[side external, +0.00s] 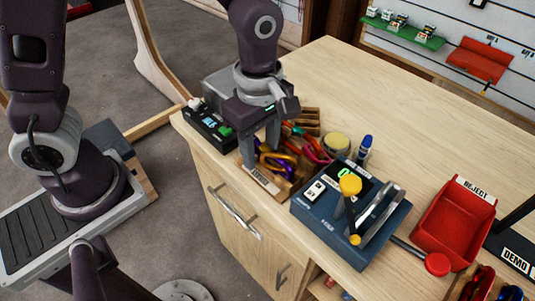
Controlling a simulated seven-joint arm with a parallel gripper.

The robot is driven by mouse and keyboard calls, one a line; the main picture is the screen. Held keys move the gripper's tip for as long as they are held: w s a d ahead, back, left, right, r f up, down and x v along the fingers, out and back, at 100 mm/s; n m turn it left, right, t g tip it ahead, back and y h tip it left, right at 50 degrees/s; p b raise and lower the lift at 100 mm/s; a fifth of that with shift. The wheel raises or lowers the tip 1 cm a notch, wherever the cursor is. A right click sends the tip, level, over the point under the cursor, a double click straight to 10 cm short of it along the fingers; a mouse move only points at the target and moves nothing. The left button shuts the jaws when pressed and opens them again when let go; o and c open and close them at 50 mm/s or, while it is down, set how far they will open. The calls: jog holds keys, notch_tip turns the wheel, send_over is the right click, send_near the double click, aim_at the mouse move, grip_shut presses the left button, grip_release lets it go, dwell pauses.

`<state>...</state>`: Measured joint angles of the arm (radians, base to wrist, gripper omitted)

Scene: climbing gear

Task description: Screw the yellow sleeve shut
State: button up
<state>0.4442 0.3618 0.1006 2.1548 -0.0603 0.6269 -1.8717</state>
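My gripper (262,154) points down over a wooden tray (262,181) of coloured carabiners, left of a blue fixture (331,229). Its two grey fingers stand apart. I see nothing clearly held between them, though the crowded tray behind makes this hard to judge. The blue fixture carries a silver metal piece (380,212), a black upright part and a yellow knob-like piece (350,185). A smaller yellow piece (355,240) sits low at its front. I cannot tell which yellow piece is the sleeve, or its thread position.
A red REJECT bin (451,227) stands right of the fixture, with a red ball-ended lever (437,264) in front. A blue-capped bottle (364,146) and a round pale yellow item (336,143) stand behind the fixture. A black device (209,125) is at the left edge. The rear tabletop is clear.

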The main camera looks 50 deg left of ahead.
jog(key=shift+r, duration=0.55)
jog(key=shift+w, duration=1.4)
jog(key=shift+s+f, duration=0.35)
jog(key=shift+f, duration=0.4)
jog(key=shift+s+f, duration=0.35)
jog(key=shift+f, duration=0.35)
jog(key=shift+s+d, duration=0.1)
jog(key=shift+s, duration=0.65)
